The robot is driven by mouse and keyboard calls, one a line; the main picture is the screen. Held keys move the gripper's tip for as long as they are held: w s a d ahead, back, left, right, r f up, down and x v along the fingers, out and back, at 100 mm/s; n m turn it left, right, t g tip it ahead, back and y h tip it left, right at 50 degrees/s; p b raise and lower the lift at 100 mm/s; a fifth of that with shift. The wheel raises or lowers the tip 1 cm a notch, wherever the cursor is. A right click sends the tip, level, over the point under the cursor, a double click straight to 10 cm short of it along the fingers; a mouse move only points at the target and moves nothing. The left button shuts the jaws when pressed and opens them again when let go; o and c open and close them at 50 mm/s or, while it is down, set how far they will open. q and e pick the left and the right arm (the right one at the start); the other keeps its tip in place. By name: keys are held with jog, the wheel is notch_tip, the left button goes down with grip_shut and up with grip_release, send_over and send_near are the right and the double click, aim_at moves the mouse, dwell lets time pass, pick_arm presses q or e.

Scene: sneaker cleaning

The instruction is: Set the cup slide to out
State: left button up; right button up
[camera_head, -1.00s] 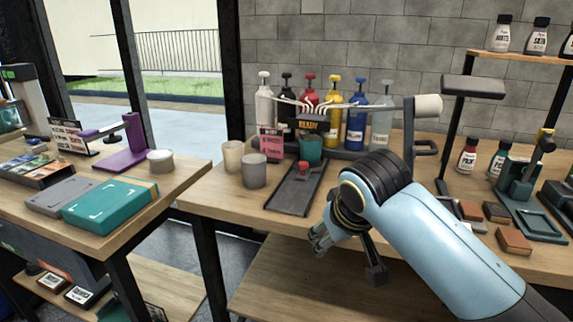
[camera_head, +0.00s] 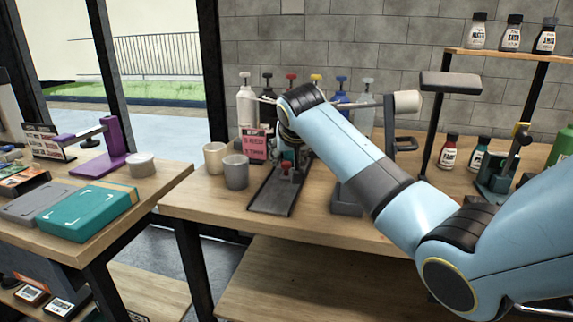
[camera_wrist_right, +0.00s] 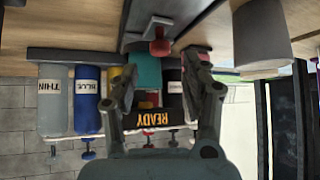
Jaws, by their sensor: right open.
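The cup slide is a dark flat track (camera_head: 272,196) running front to back on the wooden table, with a red knob (camera_head: 287,168) on it. The knob also shows in the wrist view (camera_wrist_right: 160,47), in front of the teal cup (camera_wrist_right: 146,73). In the head view the cup is mostly hidden by my right gripper (camera_head: 288,152). In the wrist view my right gripper (camera_wrist_right: 161,62) is open, with its fingers spread either side of the cup and knob. I see no contact, and the depth between them is hard to judge. My left gripper is out of view.
Several pump bottles (camera_head: 246,108) line the back, partly hidden by my arm. A READY sign (camera_wrist_right: 151,108) shows upside down. The table front is clear.

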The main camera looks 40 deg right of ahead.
aim_at(286, 163)
jog(key=b+x, duration=0.1)
jog(key=x, duration=0.4)
jog(key=shift+w+f, duration=0.1)
jog(key=shift+w, duration=0.05)
grip_shut()
